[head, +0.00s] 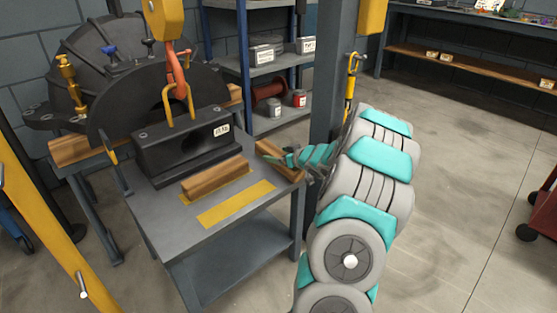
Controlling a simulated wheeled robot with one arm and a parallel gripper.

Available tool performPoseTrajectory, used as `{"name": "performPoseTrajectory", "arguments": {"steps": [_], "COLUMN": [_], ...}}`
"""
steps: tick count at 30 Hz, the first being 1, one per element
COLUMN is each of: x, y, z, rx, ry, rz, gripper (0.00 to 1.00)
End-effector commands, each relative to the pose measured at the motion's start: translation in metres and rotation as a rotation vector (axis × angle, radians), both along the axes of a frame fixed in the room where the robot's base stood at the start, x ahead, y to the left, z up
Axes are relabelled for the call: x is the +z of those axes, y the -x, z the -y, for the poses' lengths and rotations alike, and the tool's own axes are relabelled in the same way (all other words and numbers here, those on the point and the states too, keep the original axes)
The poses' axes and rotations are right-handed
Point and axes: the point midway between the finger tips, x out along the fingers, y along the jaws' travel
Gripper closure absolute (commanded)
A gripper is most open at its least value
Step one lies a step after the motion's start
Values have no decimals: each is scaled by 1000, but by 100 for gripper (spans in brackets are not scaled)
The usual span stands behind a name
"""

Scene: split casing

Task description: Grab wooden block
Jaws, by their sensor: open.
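One wooden block (215,177) lies on the grey table (165,222), in front of the dark casing half, on a yellow-marked patch. A second wooden block (268,150) lies at the table's right edge, beside my gripper (282,159). My gripper comes in from the right at this second block, with its fingers overlapping it in the picture. The jaws are open. I cannot tell whether the fingers touch the block or straddle it, and part of that block is hidden behind them.
A bare yellow rectangle (237,203) is on the table front. The dark casing half (185,145) stands behind, under an orange hook (176,70). A grey post (335,75) rises behind my arm. A yellow beam (50,235) crosses the left. Open floor lies to the right.

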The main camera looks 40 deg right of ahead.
Motion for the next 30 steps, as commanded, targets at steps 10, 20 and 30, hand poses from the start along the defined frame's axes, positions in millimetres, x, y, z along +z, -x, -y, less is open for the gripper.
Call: {"name": "performPoseTrajectory", "arguments": {"steps": [10,20,30], "x": [0,-1,-1], "y": [-1,0,0], "z": [0,0,0], "rx": [0,0,0], "ry": [0,0,0], "rz": [0,-1,-1], "gripper": [16,53,91]}}
